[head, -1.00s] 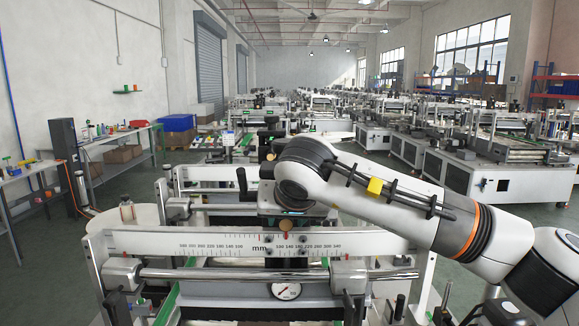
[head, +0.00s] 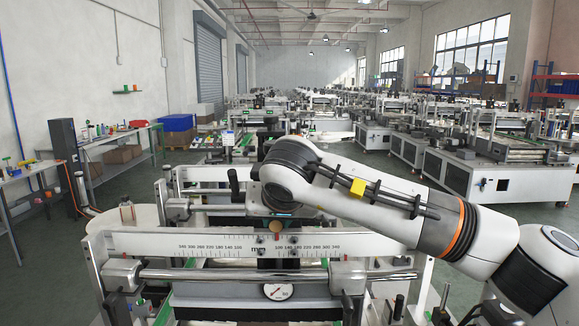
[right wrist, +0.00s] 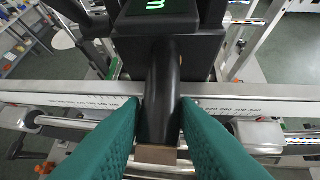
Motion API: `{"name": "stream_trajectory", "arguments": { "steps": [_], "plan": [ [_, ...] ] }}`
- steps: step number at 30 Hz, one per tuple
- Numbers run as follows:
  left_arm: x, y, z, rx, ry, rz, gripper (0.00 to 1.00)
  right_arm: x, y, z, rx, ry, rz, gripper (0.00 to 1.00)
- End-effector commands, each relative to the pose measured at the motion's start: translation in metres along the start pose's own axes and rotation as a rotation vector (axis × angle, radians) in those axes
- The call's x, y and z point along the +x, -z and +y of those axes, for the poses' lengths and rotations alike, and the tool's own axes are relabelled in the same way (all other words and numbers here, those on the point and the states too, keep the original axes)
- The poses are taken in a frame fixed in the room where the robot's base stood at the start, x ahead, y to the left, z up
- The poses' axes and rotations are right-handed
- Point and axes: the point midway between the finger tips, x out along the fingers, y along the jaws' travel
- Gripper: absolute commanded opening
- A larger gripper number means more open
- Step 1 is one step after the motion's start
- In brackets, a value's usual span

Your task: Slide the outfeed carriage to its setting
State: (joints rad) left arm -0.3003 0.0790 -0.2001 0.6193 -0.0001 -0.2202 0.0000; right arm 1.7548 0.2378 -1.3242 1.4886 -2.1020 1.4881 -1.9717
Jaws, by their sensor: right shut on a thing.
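The outfeed carriage (head: 273,224) sits on the cross rail (head: 200,275), behind a white millimetre scale bar (head: 205,242). A brass knob and a round dial (head: 278,291) show at its front. In the right wrist view a black upright handle (right wrist: 161,75) stands between the green fingers of my right gripper (right wrist: 160,112), which is shut on it. In the head view my right arm's wrist hides the fingers and the handle. A small red mark shows on the scale near the knob; its exact reading is too small to tell. My left gripper is out of view.
A black display with green digits (right wrist: 155,6) stands just beyond the handle. Clamp blocks (head: 122,272) hold the rail at both ends. A workbench (head: 105,142) stands at the left, and more machines (head: 475,180) fill the back and right.

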Motion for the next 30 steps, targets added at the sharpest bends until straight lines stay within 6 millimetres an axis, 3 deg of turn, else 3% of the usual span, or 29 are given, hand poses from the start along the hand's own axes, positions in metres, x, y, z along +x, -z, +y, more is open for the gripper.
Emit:
{"name": "stream_trajectory", "arguments": {
  "steps": [30],
  "plan": [
    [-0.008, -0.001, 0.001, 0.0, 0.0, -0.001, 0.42, 0.001, -0.001, 0.034, -0.007, -0.011, -0.004, 0.0]
  ]
}}
